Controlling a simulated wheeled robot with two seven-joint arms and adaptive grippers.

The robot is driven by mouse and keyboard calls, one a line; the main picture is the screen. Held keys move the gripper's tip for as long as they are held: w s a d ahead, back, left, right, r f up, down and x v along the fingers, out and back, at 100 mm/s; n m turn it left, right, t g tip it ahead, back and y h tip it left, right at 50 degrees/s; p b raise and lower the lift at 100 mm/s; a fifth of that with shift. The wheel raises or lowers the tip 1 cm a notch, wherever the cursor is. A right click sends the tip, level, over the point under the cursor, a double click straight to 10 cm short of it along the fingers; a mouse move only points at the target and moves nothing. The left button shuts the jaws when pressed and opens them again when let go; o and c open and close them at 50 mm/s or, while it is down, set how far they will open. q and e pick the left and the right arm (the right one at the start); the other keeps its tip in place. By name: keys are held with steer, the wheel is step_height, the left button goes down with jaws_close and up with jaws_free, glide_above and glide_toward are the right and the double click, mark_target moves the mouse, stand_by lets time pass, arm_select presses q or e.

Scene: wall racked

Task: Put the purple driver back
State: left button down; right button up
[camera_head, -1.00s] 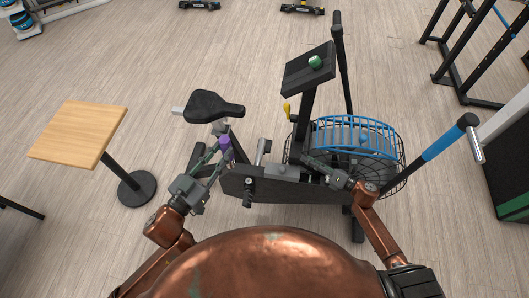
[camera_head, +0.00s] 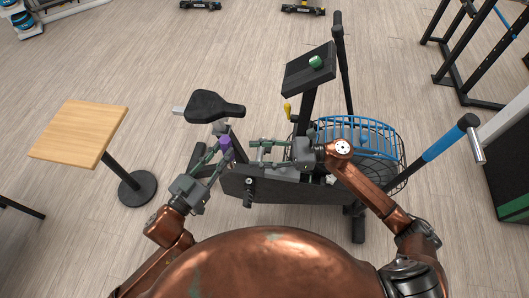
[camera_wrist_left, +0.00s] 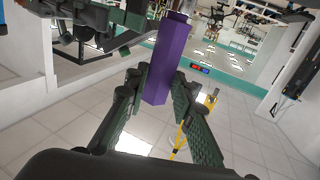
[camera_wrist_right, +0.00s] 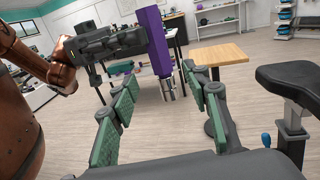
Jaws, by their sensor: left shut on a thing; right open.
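The purple driver (camera_head: 226,144) is held upright in my left gripper (camera_head: 221,152), in front of and below the bike seat. It shows close up between the fingers in the left wrist view (camera_wrist_left: 166,62). In the right wrist view the purple driver (camera_wrist_right: 156,42) has a metal end (camera_wrist_right: 168,88) pointing down. My right gripper (camera_head: 258,153) is open and empty, just right of the driver, with its fingers pointing left toward it. In the right wrist view the driver stands beyond the gap between the open fingers (camera_wrist_right: 160,80). I cannot tell a holder for the driver.
A wooden table (camera_head: 80,132) is left. Floor between is clear.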

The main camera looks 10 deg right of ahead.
steer(key=a, duration=0.3)
steer(key=w+a, duration=0.1)
steer(key=a, duration=0.5)
steer(key=shift+w+a, duration=0.15)
steer(key=shift+a, duration=0.2)
steer(key=shift+c, duration=0.2)
jaws_close()
arm_select(q)
steer(key=c, duration=1.6)
jaws_free()
steer(key=shift+a, duration=0.1)
